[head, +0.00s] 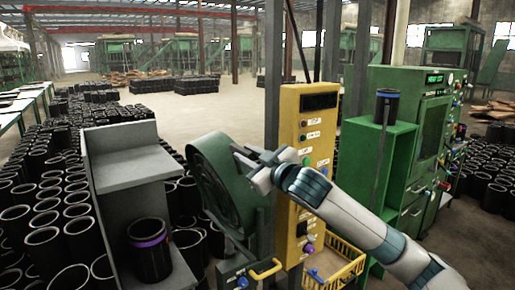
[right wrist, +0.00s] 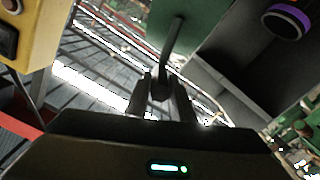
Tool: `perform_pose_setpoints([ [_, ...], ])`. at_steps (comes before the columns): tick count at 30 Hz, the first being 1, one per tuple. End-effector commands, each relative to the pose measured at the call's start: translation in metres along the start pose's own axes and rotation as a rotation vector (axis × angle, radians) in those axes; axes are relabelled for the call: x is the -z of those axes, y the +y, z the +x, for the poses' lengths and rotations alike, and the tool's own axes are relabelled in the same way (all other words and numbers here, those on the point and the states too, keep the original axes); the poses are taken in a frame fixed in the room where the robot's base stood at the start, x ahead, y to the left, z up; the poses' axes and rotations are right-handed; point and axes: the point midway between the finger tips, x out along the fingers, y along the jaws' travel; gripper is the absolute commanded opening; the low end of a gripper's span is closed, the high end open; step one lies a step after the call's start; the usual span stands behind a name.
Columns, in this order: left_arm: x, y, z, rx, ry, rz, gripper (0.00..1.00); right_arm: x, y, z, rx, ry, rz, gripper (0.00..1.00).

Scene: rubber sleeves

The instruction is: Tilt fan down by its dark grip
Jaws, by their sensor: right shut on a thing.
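The green round fan (head: 222,185) stands at the middle of the head view, tilted, beside the yellow control column. My right gripper (head: 244,158) reaches from the right to the fan's upper right edge. In the right wrist view my right gripper (right wrist: 162,90) is shut on the lower end of a dark grip (right wrist: 172,45). The grip runs up from between the fingers to a green surface (right wrist: 205,22), which looks like the fan. In the head view my gripper covers the grip. My left gripper is not in view.
The yellow control column (head: 317,150) stands close behind my right gripper. A grey stand (head: 125,165) with a purple-ringed black sleeve (head: 148,255) is left of the fan. A yellow basket (head: 335,270) sits below my arm. Green cabinets (head: 375,160) stand right; many black sleeves fill the left floor.

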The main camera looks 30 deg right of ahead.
Motion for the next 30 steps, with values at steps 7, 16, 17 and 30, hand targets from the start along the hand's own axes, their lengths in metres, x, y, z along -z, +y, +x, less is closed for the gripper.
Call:
perform_pose_setpoints([
  [7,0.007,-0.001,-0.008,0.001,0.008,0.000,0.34,0.003,-0.036,0.000,0.006,-0.002,-0.145,0.00],
  [16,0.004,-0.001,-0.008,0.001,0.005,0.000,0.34,0.002,-0.043,0.000,0.006,-0.003,-0.177,0.00],
  [17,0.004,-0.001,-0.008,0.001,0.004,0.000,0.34,0.002,-0.043,0.000,0.006,-0.003,-0.177,0.00],
  [30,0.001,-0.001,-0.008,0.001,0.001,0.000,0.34,0.003,-0.041,0.000,0.002,-0.001,-0.176,0.40],
])
